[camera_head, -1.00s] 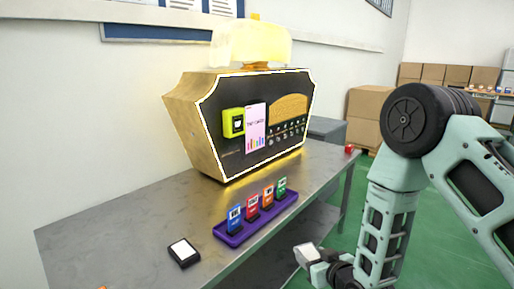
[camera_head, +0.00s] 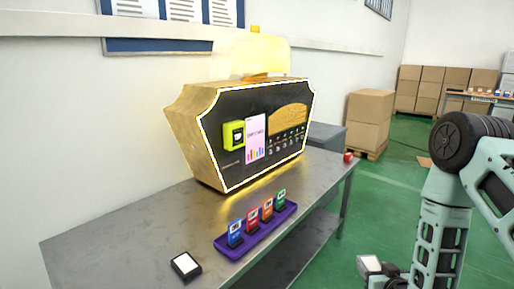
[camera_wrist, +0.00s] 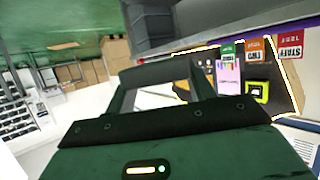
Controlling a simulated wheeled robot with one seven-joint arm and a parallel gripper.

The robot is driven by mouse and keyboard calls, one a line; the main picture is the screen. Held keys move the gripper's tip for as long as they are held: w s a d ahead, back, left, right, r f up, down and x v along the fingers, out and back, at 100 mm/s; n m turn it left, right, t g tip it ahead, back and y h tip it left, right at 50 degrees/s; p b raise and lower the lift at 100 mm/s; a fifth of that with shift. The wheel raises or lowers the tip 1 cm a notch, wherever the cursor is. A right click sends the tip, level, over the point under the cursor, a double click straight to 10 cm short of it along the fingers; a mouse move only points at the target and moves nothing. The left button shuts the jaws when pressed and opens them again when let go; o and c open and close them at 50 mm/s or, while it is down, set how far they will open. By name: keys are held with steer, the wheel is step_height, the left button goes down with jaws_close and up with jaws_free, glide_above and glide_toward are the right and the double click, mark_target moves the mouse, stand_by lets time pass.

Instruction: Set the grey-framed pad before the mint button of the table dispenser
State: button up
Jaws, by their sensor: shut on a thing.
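The table dispenser (camera_head: 235,168) stands on the grey table (camera_head: 130,225), with gold sides and a black front edged in white. Its small round buttons (camera_head: 287,138) sit in rows below a gold panel; I cannot tell which one is mint. The pad with a white face and grey frame (camera_head: 369,263) is in my gripper (camera_head: 376,275), off the table's right side over the green floor. My gripper is shut on it. In the wrist view my gripper (camera_wrist: 160,90) shows the dark grey pad edge (camera_wrist: 160,69) between its fingers; the dispenser appears tilted at the right.
A black-framed pad with a white face (camera_head: 186,266) lies near the table's front edge. A purple tray (camera_head: 262,236) holds several coloured cards upright. A small red object (camera_head: 348,157) sits at the table's far right corner. Cardboard boxes (camera_head: 368,118) stand behind on the floor.

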steer(key=s+r+p, duration=0.2)
steer(key=r+p, duration=0.4)
steer(key=r, duration=0.2)
steer(key=s+r+p, duration=0.2)
steer(key=r+p, duration=0.4)
steer(key=r, duration=0.2)
steer(key=shift+s+r, duration=0.15)
steer(key=shift+s, duration=0.1)
